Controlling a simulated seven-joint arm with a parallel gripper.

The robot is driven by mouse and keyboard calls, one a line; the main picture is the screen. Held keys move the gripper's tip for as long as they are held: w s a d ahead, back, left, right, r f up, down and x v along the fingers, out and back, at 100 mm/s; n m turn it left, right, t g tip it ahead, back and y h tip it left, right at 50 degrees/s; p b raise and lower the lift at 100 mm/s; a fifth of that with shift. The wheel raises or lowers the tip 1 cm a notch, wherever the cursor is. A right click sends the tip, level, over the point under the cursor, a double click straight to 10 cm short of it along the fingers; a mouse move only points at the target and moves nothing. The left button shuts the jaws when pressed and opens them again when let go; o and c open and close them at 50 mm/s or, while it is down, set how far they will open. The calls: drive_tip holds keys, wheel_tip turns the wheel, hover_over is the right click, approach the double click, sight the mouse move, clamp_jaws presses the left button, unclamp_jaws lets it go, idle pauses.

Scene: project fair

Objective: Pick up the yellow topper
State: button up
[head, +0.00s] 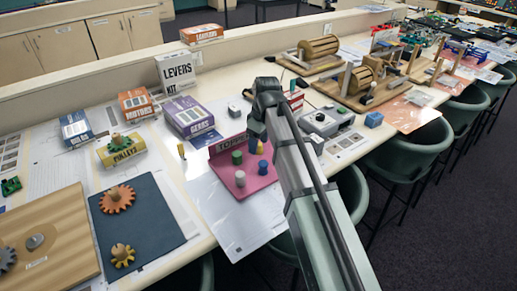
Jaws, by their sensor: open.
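A pink board (258,183) with a lettered back panel lies on the table in the head view, at the middle. Short cylinders stand on it: a green one (237,157), a blue one (262,167) and two grey ones, one (240,178) in the middle of the board. A small upright yellow piece (181,151) stands on the table left of the board, in front of the purple box; it looks like the yellow topper. My gripper (254,142) points down over the board's back right part, right of the yellow piece and apart from it. It is open; its fingertips are small and partly hidden.
A purple gears box (189,118) stands close behind the yellow piece. A grey device (326,120) is to the right. White paper (222,215) lies bare in front.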

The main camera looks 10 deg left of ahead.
drive_tip(key=shift+a+f, duration=0.1)
drive_tip(key=shift+f, duration=0.65)
drive_tip(key=shift+c, duration=0.4)
drive_tip(key=c, duration=1)
drive_tip(key=shift+r, duration=0.1)
